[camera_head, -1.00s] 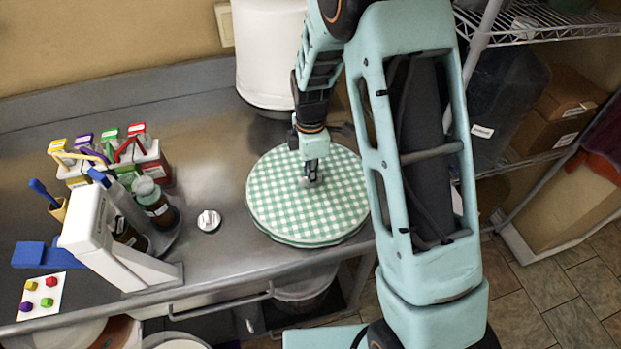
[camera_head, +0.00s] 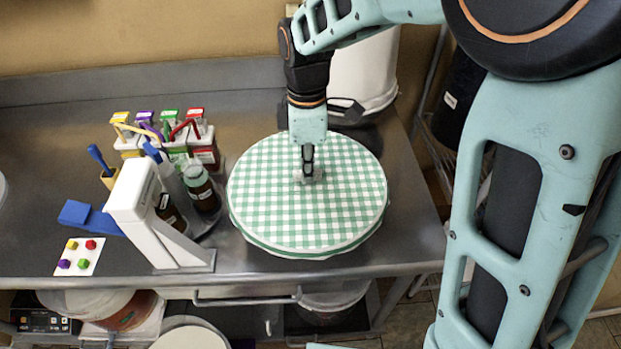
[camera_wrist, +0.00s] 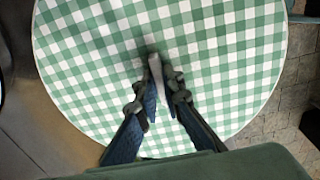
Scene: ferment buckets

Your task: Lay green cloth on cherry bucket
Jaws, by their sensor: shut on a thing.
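The green cloth (camera_head: 310,220) is a round, flat green-and-white checked piece. My gripper (camera_head: 308,178) is shut on it near its middle, pointing down. In the wrist view the cloth (camera_wrist: 230,75) fills most of the picture, with the fingers (camera_wrist: 158,85) closed on a small pinch of it. The cloth spreads over the right part of the counter; whether it hovers or touches something is hard to tell. I cannot say for sure which bucket is the cherry one. A bucket with reddish-brown contents (camera_head: 128,314) is partly visible below the counter at lower left.
The steel counter (camera_head: 60,120) carries a bottle rack (camera_head: 170,140), a white stand (camera_head: 140,215) and a colour-dot card (camera_head: 80,256) at left. A tall white container (camera_head: 362,75) stands behind the cloth. Another bucket (camera_head: 336,300) sits below the counter.

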